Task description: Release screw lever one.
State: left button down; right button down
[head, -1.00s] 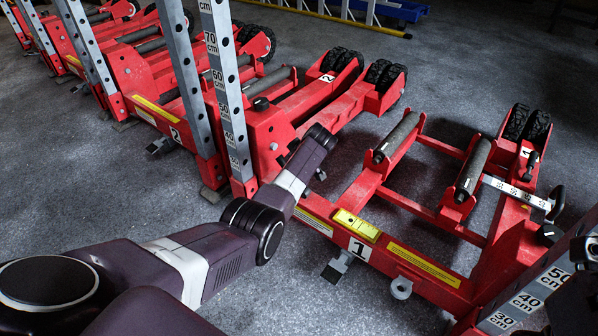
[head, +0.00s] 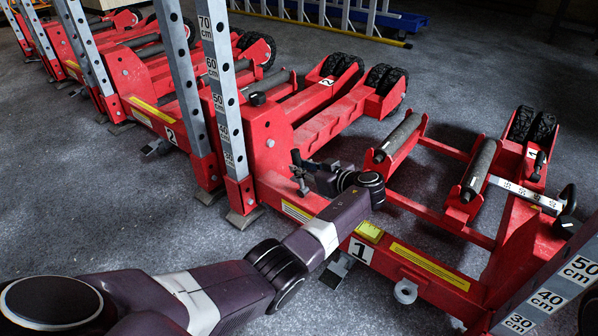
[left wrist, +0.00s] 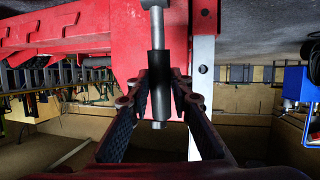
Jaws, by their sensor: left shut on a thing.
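Screw lever one is a metal rod with a black sleeve (left wrist: 158,85), seen upright between my left fingers in the left wrist view. It sits at the side of the red jack numbered 1 (head: 345,228), near the foot of a grey measuring post. My left gripper (left wrist: 158,100) has its two fingers on either side of the sleeve and is shut on it. My right gripper is not in view.
Jack 1 has rollers (head: 480,168), black wheels and a scaled bar (head: 525,193) on the right. A tall measuring post (head: 222,90) stands just left of my gripper, another (head: 550,290) at lower right. Jack 2 (head: 130,75) lies behind. Grey floor is open at the back right.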

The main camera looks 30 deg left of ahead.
pick_arm(q)
jog(key=shift+d, duration=0.1)
dwell(0.3)
jog(key=c, duration=1.7)
grip_release()
jog(key=shift+c, duration=0.2)
jog(key=v, duration=1.2)
jog(key=shift+d+f, duration=0.1)
jog(key=shift+f, duration=0.1)
